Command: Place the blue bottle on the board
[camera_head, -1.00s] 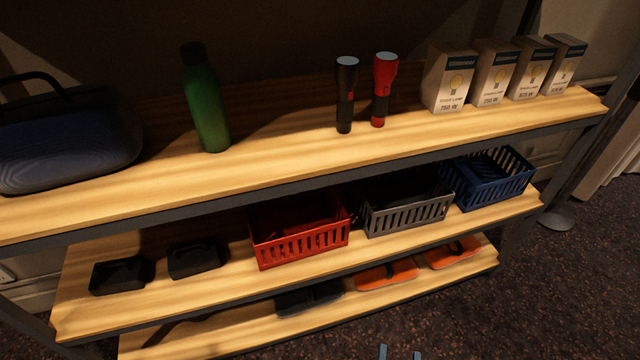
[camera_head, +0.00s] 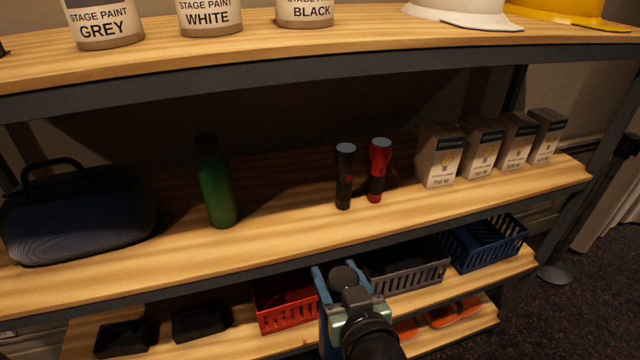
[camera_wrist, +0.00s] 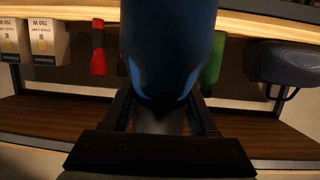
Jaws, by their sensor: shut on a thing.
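The blue bottle (camera_wrist: 170,45) is large in the wrist view, between the fingers of my gripper (camera_wrist: 160,125). My gripper also shows in the head view (camera_head: 347,285), raised in front of the lower shelf, shut on the bottle, with a dark round top between its fingers. Much of the bottle is hidden there by the gripper. The wooden middle shelf board (camera_head: 280,222) is behind and above the gripper, apart from it. No other separate board shows.
On the middle board stand a green bottle (camera_head: 216,190), a black flashlight (camera_head: 344,180), a red flashlight (camera_head: 379,165), several bulb boxes (camera_head: 440,160) and a dark speaker-like case (camera_head: 80,220). Bare board lies between green bottle and flashlights. Paint cans (camera_head: 210,15) stand above; baskets (camera_head: 484,245) below.

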